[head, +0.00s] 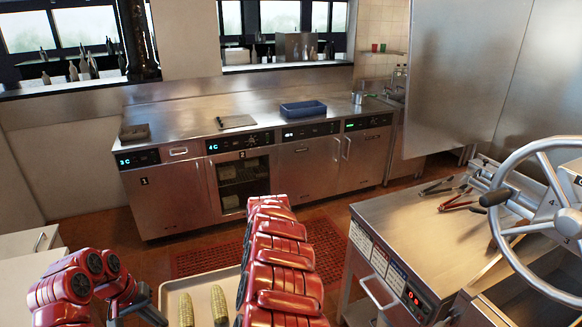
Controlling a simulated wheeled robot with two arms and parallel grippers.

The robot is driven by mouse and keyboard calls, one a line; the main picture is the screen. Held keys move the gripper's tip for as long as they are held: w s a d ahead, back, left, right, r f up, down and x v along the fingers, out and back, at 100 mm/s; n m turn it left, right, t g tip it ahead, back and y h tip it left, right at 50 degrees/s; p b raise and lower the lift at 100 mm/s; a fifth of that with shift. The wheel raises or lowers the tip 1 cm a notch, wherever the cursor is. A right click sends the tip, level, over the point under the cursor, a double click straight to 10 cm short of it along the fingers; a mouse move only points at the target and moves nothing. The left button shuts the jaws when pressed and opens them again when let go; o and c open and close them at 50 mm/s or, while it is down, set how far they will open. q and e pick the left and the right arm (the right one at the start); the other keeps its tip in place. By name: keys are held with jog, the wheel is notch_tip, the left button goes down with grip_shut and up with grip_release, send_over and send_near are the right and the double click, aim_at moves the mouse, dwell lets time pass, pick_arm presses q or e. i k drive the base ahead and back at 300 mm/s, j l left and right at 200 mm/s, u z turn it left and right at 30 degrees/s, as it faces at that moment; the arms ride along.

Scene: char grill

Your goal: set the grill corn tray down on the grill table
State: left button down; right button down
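A pale tray (171,290) with corn cobs (219,303) on it shows at the bottom, left of centre. Its right side is hidden behind my red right arm, and its near part is cut off by the picture edge. My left gripper (140,308), dark, is at the tray's left edge; whether it grips the rim is unclear. My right gripper is not visible. A steel table (400,211) with a control panel on its front stands at the right, next to the grill with the large wheel (500,190). The tray is left of this table, apart from it.
Tongs (458,200) lie towards the back of the right table; its front left top is clear. A long steel counter (190,117) at the back bears a blue bin (303,109), a cutting board (236,122) and a dark tray (134,132). A red mat (205,260) covers the floor between.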

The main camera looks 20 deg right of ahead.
aim_at(422, 231)
jog(key=i+u, duration=0.1)
jog(key=i, duration=0.6)
jog(key=i+l, duration=0.15)
jog(key=i, duration=0.5)
jog(key=i+u, duration=0.25)
jog(key=i, duration=0.15)
jog(key=i+l+u, duration=0.2)
jog(key=i, duration=0.25)
jog(key=i+z, duration=0.1)
jog(key=z, duration=0.2)
jog(key=i+j+z, duration=0.1)
jog(key=z, duration=0.65)
jog(key=j+z, duration=0.15)
jog(key=z, duration=0.8)
jog(key=j+z, duration=0.15)
jog(key=z, duration=0.75)
jog(key=k+z, duration=0.1)
jog(key=z, duration=0.4)
jog(key=i, duration=1)
jog(key=z, duration=0.05)
